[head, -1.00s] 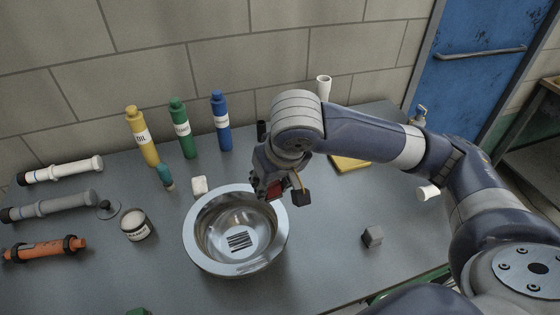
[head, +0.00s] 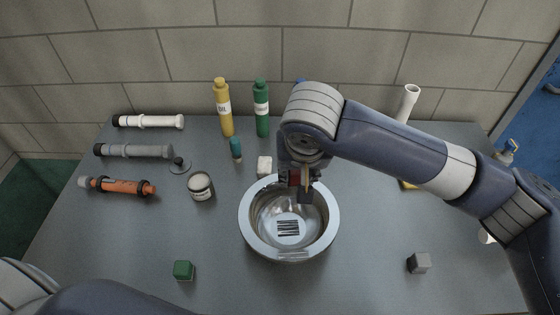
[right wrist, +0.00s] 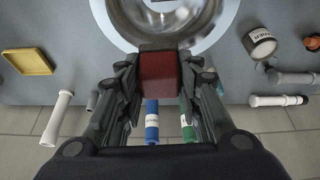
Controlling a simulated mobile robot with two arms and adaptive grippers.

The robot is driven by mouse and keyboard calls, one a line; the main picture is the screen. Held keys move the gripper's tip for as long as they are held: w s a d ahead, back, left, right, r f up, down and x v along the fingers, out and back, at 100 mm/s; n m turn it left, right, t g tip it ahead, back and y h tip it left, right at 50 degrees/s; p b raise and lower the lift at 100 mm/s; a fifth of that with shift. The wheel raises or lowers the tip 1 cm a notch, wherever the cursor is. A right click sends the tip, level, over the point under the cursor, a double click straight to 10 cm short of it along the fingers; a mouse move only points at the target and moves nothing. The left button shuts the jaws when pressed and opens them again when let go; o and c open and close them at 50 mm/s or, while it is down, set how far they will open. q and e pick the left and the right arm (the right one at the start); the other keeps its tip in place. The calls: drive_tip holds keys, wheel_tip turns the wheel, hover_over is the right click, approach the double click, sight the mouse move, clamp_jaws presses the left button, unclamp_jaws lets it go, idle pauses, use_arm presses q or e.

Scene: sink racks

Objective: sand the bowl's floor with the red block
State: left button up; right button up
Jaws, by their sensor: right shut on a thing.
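The metal bowl (head: 248,224) stands on the grey table, with a dark striped patch (head: 288,228) on its shiny floor. My right gripper (head: 298,186) is at the bowl's back rim, slightly right of its middle, pointing down. It is shut on the red block (head: 293,177), which the arm partly hides in the head view. In the right wrist view the red block (right wrist: 158,70) sits between the fingers, with the bowl (right wrist: 112,22) beyond it. I cannot tell whether the block touches the bowl. My left gripper is out of view; only part of my left arm shows at lower left.
A white block (head: 264,165) sits close behind the bowl. A can (head: 201,188) stands left of it. Yellow (head: 223,110) and green (head: 262,110) bottles stand behind.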

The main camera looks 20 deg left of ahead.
drive_tip(key=shift+n, duration=0.3)
drive_tip(key=a+f+b, duration=0.1)
drive_tip(key=f+b, duration=0.1)
drive_tip(key=s+a+f+b, duration=0.1)
drive_tip(key=a+f+b, duration=0.1)
drive_tip(key=b, duration=0.1)
drive_tip(key=shift+a+f, duration=0.25)
drive_tip(key=shift+d, duration=0.1)
